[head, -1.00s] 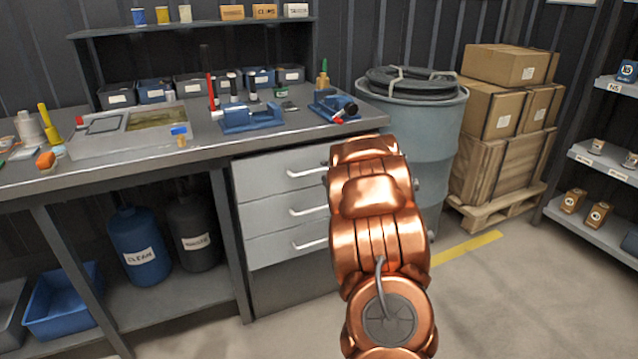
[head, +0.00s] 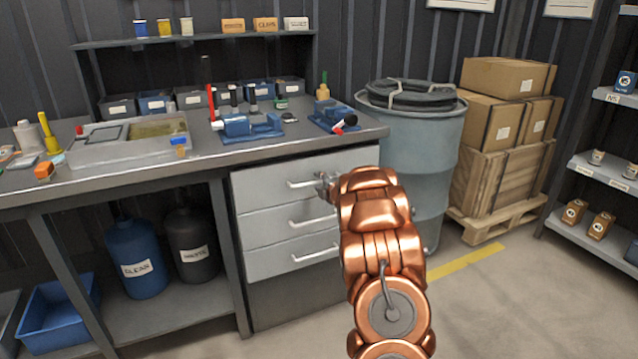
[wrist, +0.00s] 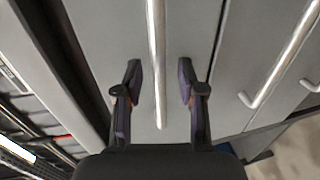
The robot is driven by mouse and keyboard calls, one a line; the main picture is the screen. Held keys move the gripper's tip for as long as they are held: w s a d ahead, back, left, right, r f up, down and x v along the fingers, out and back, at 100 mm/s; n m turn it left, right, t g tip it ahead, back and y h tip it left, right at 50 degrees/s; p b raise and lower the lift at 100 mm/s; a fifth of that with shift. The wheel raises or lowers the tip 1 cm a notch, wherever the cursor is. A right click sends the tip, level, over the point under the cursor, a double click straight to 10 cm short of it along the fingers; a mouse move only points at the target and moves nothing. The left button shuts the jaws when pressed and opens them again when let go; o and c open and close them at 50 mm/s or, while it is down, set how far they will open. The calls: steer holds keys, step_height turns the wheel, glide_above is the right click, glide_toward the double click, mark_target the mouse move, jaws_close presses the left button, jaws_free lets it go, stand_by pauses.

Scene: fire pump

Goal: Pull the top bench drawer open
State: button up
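The top bench drawer (head: 265,189) is the uppermost of three grey drawers under the bench and looks closed. Its pale bar handle (head: 303,183) shows left of my gripper (head: 326,186), which is mostly hidden by my copper arm in the head view. In the wrist view my gripper (wrist: 160,85) is open, with a dark finger on each side of the handle bar (wrist: 156,60). There are visible gaps between both fingers and the bar. The drawer front (wrist: 120,30) lies behind it.
The middle drawer handle (head: 312,222) and bottom drawer handle (head: 316,254) sit below. A grey-blue barrel (head: 440,140) stands right of the bench. Boxes on a pallet (head: 480,232) are farther right. The floor (head: 500,310) in front is clear.

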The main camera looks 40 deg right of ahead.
steer(key=shift+w+d, duration=0.2)
steer(key=shift+w, duration=0.4)
steer(key=shift+f, duration=0.1)
jaws_close()
